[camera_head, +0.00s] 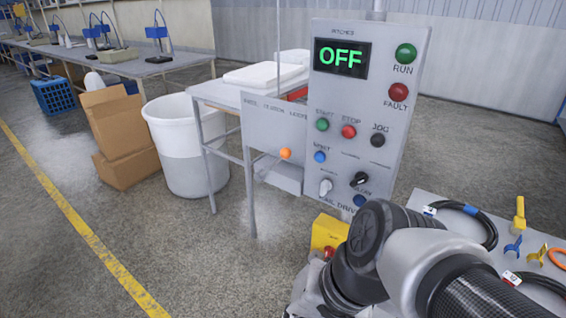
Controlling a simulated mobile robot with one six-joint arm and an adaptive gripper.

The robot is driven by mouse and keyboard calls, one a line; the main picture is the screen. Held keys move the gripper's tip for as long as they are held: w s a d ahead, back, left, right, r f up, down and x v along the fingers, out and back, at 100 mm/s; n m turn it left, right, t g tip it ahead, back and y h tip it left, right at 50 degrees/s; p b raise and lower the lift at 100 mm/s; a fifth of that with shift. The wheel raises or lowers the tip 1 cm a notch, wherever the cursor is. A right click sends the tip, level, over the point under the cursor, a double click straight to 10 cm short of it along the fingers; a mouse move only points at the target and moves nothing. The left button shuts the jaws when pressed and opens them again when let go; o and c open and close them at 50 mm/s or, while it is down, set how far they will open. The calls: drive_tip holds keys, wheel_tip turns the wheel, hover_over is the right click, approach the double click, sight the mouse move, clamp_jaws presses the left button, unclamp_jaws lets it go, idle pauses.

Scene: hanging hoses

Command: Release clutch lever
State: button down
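A lever with an orange ball knob (285,153) sticks out at the grey side panel (262,122), left of the control box. It looks like the clutch lever, but the panel's lettering is too small to read surely. The grey control box (330,95) stands upright and its display (341,59) reads OFF in green. My arm crosses the lower right of the picture, below the control box and apart from the orange knob. My gripper is not visible.
A table (429,197) at right holds black hoses (463,216) and small yellow, blue and orange parts. A white bin (180,150) and cardboard boxes (118,135) stand at left. A yellow block (328,232) sits beside my arm. The floor at lower left is clear.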

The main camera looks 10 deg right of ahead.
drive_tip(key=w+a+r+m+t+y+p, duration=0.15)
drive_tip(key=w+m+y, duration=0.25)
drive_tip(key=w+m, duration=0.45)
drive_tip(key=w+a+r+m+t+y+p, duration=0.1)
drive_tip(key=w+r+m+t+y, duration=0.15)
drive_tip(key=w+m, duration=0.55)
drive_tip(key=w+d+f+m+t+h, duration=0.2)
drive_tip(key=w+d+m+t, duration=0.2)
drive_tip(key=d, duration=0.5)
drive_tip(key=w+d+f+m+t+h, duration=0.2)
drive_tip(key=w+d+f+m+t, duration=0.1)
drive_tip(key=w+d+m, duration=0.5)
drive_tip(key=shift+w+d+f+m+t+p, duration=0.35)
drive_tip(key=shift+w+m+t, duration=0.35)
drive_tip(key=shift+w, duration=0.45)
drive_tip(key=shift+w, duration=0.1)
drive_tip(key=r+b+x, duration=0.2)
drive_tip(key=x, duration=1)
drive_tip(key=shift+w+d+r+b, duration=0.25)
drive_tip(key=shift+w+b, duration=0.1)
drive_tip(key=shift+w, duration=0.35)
